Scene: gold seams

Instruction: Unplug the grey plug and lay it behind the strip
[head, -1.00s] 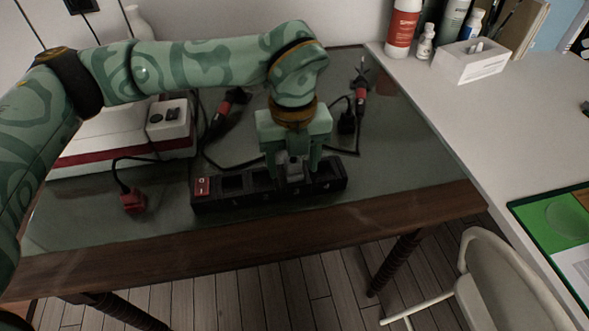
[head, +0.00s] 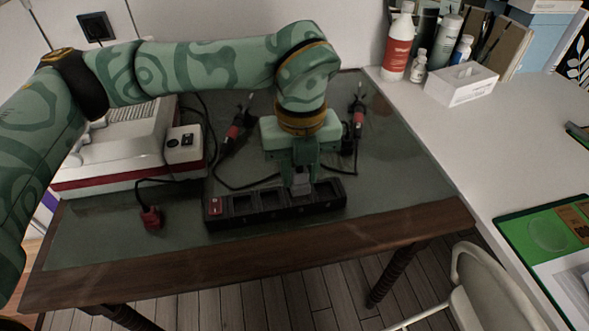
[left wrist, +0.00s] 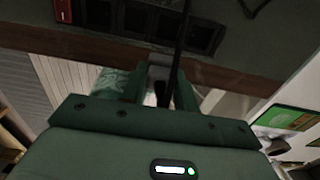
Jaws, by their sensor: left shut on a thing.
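The black power strip (head: 228,219) lies near the front of the dark tabletop, with a red switch at its left end. My left gripper (head: 300,185) points down over its right half and is shut on the small grey plug (head: 300,183). In the left wrist view the grey plug (left wrist: 160,61) sits between the fingers, with a dark cable beside it. The strip (left wrist: 150,22) shows beyond it with open sockets, so the plug appears raised off the strip. The gap itself is hard to see. My right gripper is not in view.
A red plug (head: 151,217) on a black cord lies left of the strip. A white machine (head: 120,150) stands at the back left. Two red-and-black tools (head: 236,130) (head: 358,112) with cords lie behind the strip. Bottles (head: 399,45) stand on the white desk.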

